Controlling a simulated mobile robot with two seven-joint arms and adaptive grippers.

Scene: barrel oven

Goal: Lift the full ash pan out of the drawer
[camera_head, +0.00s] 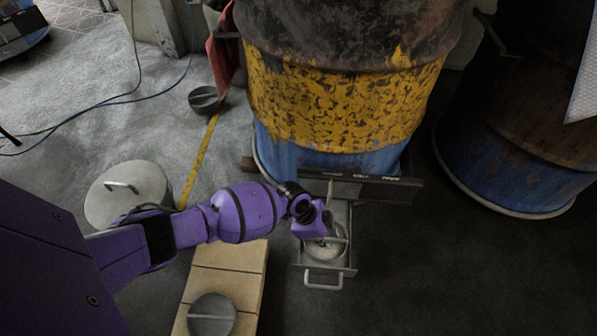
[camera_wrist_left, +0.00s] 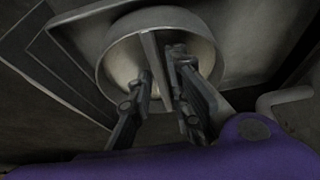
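The round metal ash pan (camera_head: 322,252) sits in the pulled-out drawer (camera_head: 348,272) under the yellow and blue barrel. It has a flat bar across its top and pale contents. In the left wrist view the pan (camera_wrist_left: 112,62) fills the upper middle, inside the drawer tray (camera_wrist_left: 245,25). My left gripper (camera_head: 326,220) is over the pan in the head view, its fingers mostly hidden by the wrist. In the left wrist view the open fingers (camera_wrist_left: 160,75) lie one on each side of the bar (camera_wrist_left: 153,62). I cannot tell whether either touches it. My right gripper is out of view.
The drawer's handle (camera_head: 323,284) faces the front. A lidded metal bin (camera_head: 128,192) is at left, and another dark pan (camera_head: 204,99) lies on the floor. A second barrel (camera_head: 520,175) stands right. Floor right of the drawer is clear.

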